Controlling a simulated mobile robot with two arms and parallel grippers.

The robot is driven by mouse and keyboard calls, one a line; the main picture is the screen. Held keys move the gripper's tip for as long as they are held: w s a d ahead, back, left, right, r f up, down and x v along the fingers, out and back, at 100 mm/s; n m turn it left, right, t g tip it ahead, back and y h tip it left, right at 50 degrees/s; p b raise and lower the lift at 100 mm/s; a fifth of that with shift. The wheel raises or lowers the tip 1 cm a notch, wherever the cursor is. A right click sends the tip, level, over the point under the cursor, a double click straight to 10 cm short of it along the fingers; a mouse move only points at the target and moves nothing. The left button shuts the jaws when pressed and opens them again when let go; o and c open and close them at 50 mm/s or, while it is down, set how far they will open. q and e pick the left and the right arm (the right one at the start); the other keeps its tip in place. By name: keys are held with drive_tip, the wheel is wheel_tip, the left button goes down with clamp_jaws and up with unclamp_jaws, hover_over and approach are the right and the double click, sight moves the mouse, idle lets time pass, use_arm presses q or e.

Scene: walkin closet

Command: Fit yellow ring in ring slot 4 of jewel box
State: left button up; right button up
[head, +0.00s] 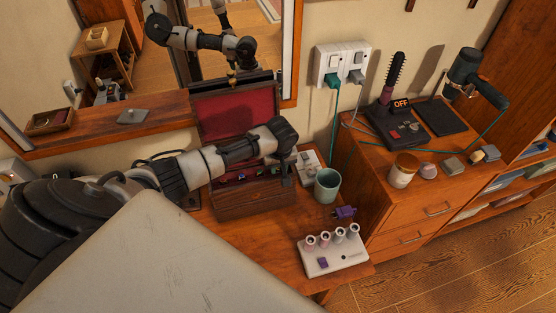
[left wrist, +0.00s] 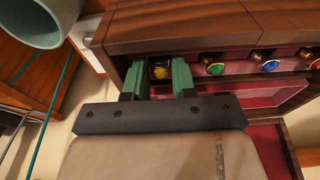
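The jewel box (head: 252,200) stands open on the wooden dresser, its red-lined lid (head: 235,113) raised at the back. A row of rings sits at its front edge: a green ring (left wrist: 214,68) and a blue ring (left wrist: 267,65) show in the left wrist view, with another at the right edge. The yellow ring (left wrist: 161,72) is in line with this row, between the green fingertips of my left gripper (left wrist: 160,80). The fingers look closed on its sides. In the head view my left gripper (head: 287,181) is at the box's right end, its fingertips small. My right gripper is out of view.
A green cup (head: 327,186) stands close right of the box and looms in the left wrist view (left wrist: 30,35). A white stand with several pegs (head: 335,253) is near the front edge. A mirror (head: 130,50) is behind. The right-hand cabinet holds jars and a hair dryer (head: 469,70).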

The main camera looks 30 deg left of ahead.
use_arm(q)
drive_tip(key=o, duration=0.3)
drive_tip(key=r, duration=0.3)
drive_tip(key=r+b, duration=0.1)
drive_tip(key=r, duration=0.3)
drive_tip(key=s+d+r, duration=0.1)
drive_tip(key=r, duration=0.2)
drive_tip(key=shift+d+r+b, duration=0.1)
drive_tip(key=shift+r+b, duration=0.2)
drive_tip(key=shift+r, duration=0.1)
drive_tip(key=shift+f, duration=0.1)
